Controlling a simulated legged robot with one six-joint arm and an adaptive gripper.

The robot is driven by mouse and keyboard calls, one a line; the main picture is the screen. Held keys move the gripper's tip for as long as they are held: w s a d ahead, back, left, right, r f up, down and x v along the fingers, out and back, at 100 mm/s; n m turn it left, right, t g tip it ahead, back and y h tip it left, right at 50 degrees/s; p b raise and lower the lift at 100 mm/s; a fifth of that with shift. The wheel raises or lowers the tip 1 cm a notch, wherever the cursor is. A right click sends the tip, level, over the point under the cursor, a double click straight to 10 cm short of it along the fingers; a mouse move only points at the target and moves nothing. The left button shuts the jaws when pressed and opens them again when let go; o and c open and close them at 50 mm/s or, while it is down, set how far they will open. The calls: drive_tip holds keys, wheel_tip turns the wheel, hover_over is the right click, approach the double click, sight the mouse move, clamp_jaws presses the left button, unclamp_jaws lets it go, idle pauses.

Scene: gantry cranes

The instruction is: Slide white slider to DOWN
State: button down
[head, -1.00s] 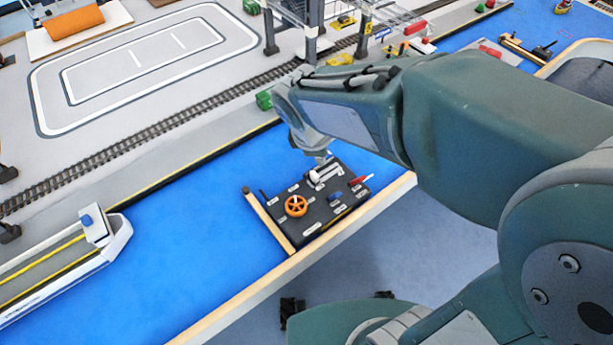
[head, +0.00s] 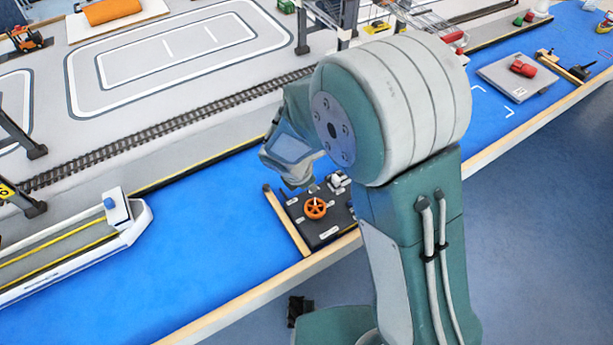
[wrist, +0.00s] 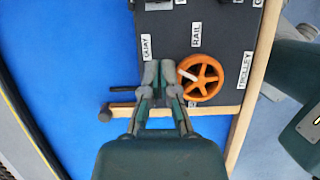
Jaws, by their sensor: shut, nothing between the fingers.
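The dark control panel (head: 325,228) lies at the table's front edge and carries white labels. In the wrist view the panel (wrist: 218,30) shows the labels QUAY, RAIL and TROLLEY. A pale part (head: 338,181), which may be the white slider, sits at the panel's far side, partly beside my arm. I cannot read its position or a DOWN mark. My gripper (wrist: 158,64) is shut and empty, over the panel's edge by the QUAY label, just left of the orange wheel (wrist: 202,77). In the head view my gripper (head: 312,188) is just above the orange wheel (head: 316,208).
A black lever (wrist: 125,88) sticks out left of my fingers. A wooden strip (head: 287,222) borders the panel's left side. Blue table surface (head: 215,225) is clear to the left. A white boat (head: 125,220) lies farther left. My arm covers the panel's right part.

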sight(332, 187)
drive_tip(key=shift+x, duration=1)
drive_tip(key=w+d, duration=0.2)
drive_tip(key=shift+d, duration=0.4)
drive_tip(key=shift+w+d, duration=0.15)
drive_tip(key=shift+d, duration=0.2)
